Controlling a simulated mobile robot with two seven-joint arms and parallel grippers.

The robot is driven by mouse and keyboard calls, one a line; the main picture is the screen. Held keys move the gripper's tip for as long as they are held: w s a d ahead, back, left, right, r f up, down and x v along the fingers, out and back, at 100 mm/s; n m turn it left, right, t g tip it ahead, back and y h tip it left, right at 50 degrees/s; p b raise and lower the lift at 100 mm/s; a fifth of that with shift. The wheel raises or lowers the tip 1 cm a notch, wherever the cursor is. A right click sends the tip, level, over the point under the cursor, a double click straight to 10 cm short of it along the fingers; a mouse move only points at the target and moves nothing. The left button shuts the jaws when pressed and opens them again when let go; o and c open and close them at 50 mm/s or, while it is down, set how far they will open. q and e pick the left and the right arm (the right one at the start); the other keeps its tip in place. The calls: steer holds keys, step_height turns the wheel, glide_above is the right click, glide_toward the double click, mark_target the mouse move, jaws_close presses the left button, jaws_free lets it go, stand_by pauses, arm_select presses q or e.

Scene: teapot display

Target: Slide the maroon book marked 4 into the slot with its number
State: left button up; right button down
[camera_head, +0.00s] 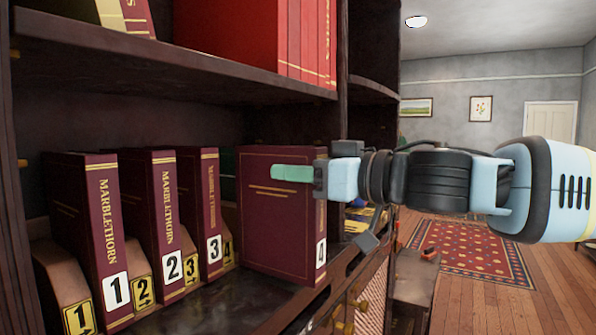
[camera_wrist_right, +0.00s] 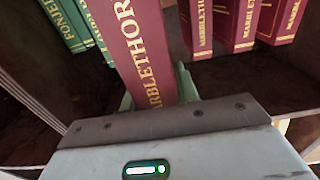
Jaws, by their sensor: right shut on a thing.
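The maroon book marked 4 (camera_head: 272,225) is upright at the shelf's front edge, its broad cover facing the camera and its white 4 label low on the spine. Its spine also shows in the right wrist view (camera_wrist_right: 143,50). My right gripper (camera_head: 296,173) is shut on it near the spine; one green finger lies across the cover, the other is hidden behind. The brown divider with the yellow 4 label (camera_head: 228,251) stands left of the book, partly hidden by book 3. I cannot tell whether the book touches the shelf board. My left gripper is not in view.
Maroon books 1 (camera_head: 100,235), 2 (camera_head: 160,215) and 3 (camera_head: 209,205) stand left, beside numbered dividers. Green books (camera_wrist_right: 70,25) show in the wrist view. An upper shelf board (camera_head: 170,62) runs overhead, with a dark upright (camera_head: 370,120) at right. The shelf board in front is bare.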

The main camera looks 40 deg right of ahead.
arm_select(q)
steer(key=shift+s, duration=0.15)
arm_select(e)
steer(key=shift+r, duration=0.1)
stand_by(0.5)
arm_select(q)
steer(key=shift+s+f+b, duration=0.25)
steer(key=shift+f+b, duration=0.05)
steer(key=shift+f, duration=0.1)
arm_select(e)
steer(key=shift+w+a, duration=0.1)
steer(key=shift+w, duration=0.2)
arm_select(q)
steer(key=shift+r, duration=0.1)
arm_select(e)
steer(key=shift+s, duration=0.1)
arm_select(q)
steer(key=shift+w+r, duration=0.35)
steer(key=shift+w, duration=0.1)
arm_select(e)
steer(key=shift+s, duration=0.2)
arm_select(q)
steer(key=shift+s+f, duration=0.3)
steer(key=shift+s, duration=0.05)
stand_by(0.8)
